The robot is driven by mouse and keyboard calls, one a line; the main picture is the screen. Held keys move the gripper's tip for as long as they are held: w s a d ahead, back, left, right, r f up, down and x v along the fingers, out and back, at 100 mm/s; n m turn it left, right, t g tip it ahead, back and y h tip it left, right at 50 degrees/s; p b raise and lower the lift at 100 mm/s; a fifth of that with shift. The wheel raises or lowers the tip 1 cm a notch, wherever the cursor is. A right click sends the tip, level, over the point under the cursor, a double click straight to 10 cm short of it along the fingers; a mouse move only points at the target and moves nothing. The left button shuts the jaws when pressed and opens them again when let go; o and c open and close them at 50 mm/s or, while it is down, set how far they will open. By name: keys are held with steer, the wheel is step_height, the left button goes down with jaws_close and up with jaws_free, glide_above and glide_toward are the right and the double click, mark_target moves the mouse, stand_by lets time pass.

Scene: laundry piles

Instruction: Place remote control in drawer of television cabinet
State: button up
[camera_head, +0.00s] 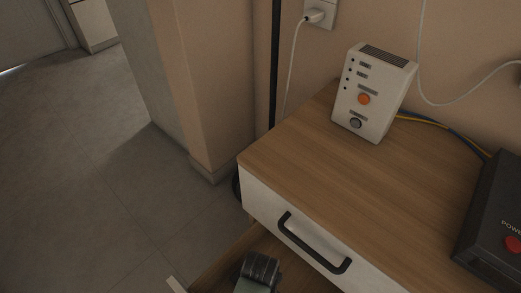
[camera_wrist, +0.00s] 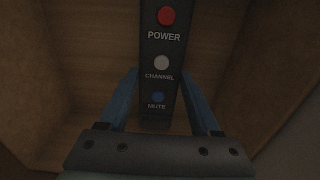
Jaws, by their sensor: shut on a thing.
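The remote control (camera_wrist: 162,65) is long and dark, with red, white and blue buttons marked POWER, CHANNEL and MUTE. My gripper (camera_wrist: 160,88) is shut on it, with a blue finger on each side. The television cabinet (camera_head: 310,160) has a wooden top and a white front. Its lower drawer (camera_head: 212,278) stands open at the bottom of the head view, and my gripper shows over it. In the wrist view, the wooden drawer interior (camera_wrist: 90,60) lies behind the remote. Whether the remote touches the drawer floor cannot be told. The remote is hidden in the head view.
A closed upper drawer with a black handle (camera_head: 312,245) sits above the open one. A white box device (camera_head: 372,90) and a black box (camera_head: 495,225) stand on the cabinet top. A wall corner (camera_head: 210,90) is at the left, with free tiled floor (camera_head: 80,180) beyond.

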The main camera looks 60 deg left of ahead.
step_height(320, 180, down, 4)
steer(key=b, duration=0.2)
steer(key=shift+r+b, duration=0.1)
steer(key=shift+b, duration=0.25)
steer(key=shift+r, duration=0.15)
steer(key=o, duration=1.5)
step_height(320, 180, up, 12)
steer(key=p, duration=0.8)
